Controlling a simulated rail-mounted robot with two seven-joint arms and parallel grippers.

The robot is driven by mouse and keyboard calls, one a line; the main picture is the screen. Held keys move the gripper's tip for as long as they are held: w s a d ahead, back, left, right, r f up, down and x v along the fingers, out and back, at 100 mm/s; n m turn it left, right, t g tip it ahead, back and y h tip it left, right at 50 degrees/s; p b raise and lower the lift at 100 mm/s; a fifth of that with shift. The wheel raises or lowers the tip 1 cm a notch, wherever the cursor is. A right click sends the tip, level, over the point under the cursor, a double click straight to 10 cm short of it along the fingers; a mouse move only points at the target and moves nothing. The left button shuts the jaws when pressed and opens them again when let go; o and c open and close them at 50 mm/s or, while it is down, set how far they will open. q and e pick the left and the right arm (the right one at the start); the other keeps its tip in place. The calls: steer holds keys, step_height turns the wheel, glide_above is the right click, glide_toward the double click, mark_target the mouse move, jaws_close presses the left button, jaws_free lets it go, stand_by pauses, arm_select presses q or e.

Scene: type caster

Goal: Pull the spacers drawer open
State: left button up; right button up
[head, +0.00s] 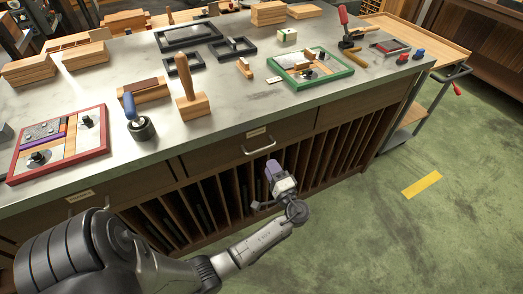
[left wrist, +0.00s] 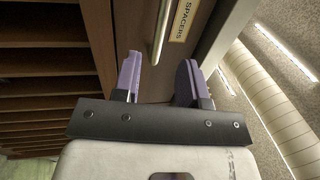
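The spacers drawer (head: 290,133) is in the middle of the bench front and looks shut. Its label (left wrist: 183,20) reads SPACERS in the left wrist view. Its metal bar handle (head: 259,151) is below the label in the head view; the handle also shows in the left wrist view (left wrist: 160,32). My left gripper (head: 272,168) is just below and right of the handle in the head view. In the left wrist view its purple fingers (left wrist: 160,64) are apart and empty, with the handle beyond the tips, between them in the picture. My right gripper is not in view.
Slotted wooden racks (head: 235,193) lie below the drawers. Another labelled drawer (head: 115,188) is at the left. The grey benchtop (head: 225,115) holds a red frame (head: 103,140), a mallet (head: 193,105) and a green frame (head: 340,78). Green floor (head: 440,160) is open at the right.

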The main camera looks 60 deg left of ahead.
mark_target(261, 149)
arm_select(q)
steer(key=a, duration=0.2)
steer(key=a+r, duration=0.1)
steer(key=a, duration=0.2)
steer(key=a+b, duration=0.1)
steer(key=a, duration=0.2)
steer(key=shift+w+a+r, duration=0.15)
steer(key=shift+w+r, duration=0.1)
jaws_close()
